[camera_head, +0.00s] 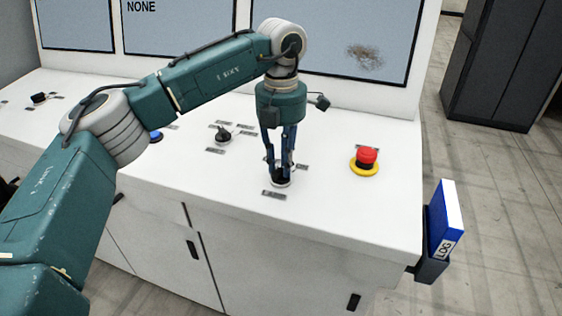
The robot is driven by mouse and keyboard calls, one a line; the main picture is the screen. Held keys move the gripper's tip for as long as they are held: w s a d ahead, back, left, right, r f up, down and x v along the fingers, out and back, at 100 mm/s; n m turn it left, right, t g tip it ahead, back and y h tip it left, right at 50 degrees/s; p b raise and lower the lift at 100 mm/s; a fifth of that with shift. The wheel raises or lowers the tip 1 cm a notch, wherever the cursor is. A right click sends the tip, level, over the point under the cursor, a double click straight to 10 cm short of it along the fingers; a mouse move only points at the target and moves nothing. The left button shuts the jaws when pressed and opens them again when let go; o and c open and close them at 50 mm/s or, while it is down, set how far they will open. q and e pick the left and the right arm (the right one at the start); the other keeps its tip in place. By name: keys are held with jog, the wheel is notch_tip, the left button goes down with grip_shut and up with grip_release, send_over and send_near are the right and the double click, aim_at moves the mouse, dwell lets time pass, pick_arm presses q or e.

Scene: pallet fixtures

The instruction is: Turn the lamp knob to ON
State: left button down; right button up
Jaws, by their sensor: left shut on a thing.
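My left arm comes in from the left, and my left gripper (281,176) points straight down at the white console top. Its fingers are closed around a small dark knob (280,181) on a light round base near the front edge. The fingers hide most of this knob, so I cannot tell which way it points. Small dark label plates sit around it, with one in front (273,195); their lettering is too small to read. Another black knob (222,134) stands farther back and left, with its own label plates. My right gripper is not in view.
A red emergency button (367,156) on a yellow base stands right of the gripper. A blue button (155,136) is partly behind my arm. A blue log binder (443,225) sits in a holder on the console's right side. Screens rise behind.

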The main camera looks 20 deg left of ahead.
pick_arm(q)
jog(key=c, duration=1.5)
grip_release()
jog(key=shift+c, duration=0.2)
notch_tip(320, 180, up, 12)
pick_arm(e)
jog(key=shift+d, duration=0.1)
